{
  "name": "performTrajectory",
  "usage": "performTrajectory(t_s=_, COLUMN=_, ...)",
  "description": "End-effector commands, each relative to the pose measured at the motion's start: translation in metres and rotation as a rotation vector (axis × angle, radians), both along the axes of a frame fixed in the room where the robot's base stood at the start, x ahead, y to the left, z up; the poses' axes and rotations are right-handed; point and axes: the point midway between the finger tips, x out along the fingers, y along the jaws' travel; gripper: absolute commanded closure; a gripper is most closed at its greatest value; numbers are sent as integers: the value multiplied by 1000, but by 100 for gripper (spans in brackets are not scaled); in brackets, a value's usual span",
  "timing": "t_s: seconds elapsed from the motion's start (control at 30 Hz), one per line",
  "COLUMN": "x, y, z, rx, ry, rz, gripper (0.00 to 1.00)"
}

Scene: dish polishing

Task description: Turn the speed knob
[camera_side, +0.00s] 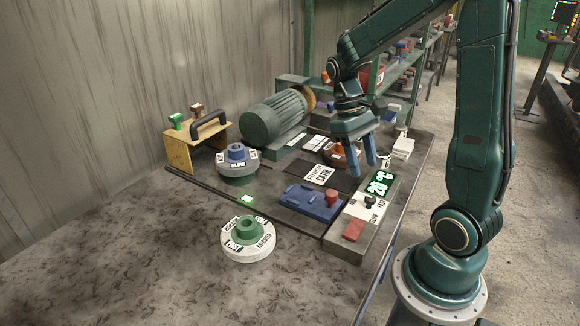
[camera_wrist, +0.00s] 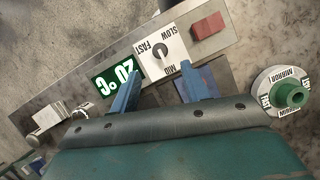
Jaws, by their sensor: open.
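The speed knob (camera_side: 370,202) is a small dark knob on a white plate on the grey control strip at the right. My gripper (camera_side: 363,168) has blue fingers pointing down, apart and empty, above the bench and behind the knob. In the wrist view my gripper (camera_wrist: 160,69) has its fingertips on either side of the knob's line, not touching it.
A green-lit display (camera_side: 380,184) and a red block (camera_side: 353,230) flank the knob. A blue tray (camera_side: 308,203) with a red-topped piece lies left. A green-hubbed dial (camera_side: 248,240) stands in front, a blue-hubbed one (camera_side: 237,162) further back. A motor (camera_side: 273,118) stands behind.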

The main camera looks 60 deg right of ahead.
Motion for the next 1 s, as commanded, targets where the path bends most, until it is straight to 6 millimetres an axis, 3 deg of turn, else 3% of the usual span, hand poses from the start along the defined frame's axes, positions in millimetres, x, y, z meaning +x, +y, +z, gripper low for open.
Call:
performTrajectory(t_s=0.3, x=-18, y=5, z=-44, rx=3, ry=2, rz=-1, gripper=53)
performTrajectory(t_s=0.5, x=-25, y=7, z=-62, rx=3, ry=2, rz=-1, gripper=53)
performTrajectory(t_s=0.97, x=-28, y=8, z=-71, rx=1, ry=0, rz=0, gripper=53)
performTrajectory(t_s=1.0, x=-28, y=8, z=-71, rx=1, ry=0, rz=0, gripper=57)
